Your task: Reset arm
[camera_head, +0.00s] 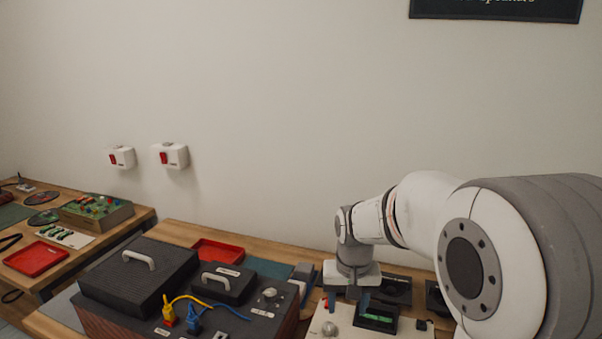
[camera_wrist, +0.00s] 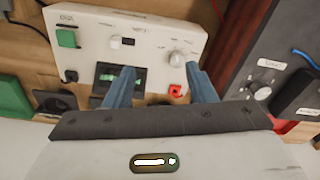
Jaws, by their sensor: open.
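My gripper (camera_wrist: 162,88) is open, with two blue fingers spread apart and nothing visible between them. In the wrist view it hangs over the lower edge of a white panel (camera_wrist: 135,28) that has a green square button, a knob, a small dark screen and a red part. In the head view my arm reaches in from the right, and my gripper (camera_head: 347,303) points down over the same white panel (camera_head: 345,331). The arm and gripper hide part of the panel there. I cannot tell how far the fingertips are from its surface.
A dark box (camera_head: 137,272) with handles, a knob and yellow and blue cables stands left of my gripper. A red tray (camera_head: 217,253) lies behind it. A second table at the left holds a green board (camera_head: 97,210) and another red tray (camera_head: 36,259). Wall boxes (camera_head: 171,155) hang above.

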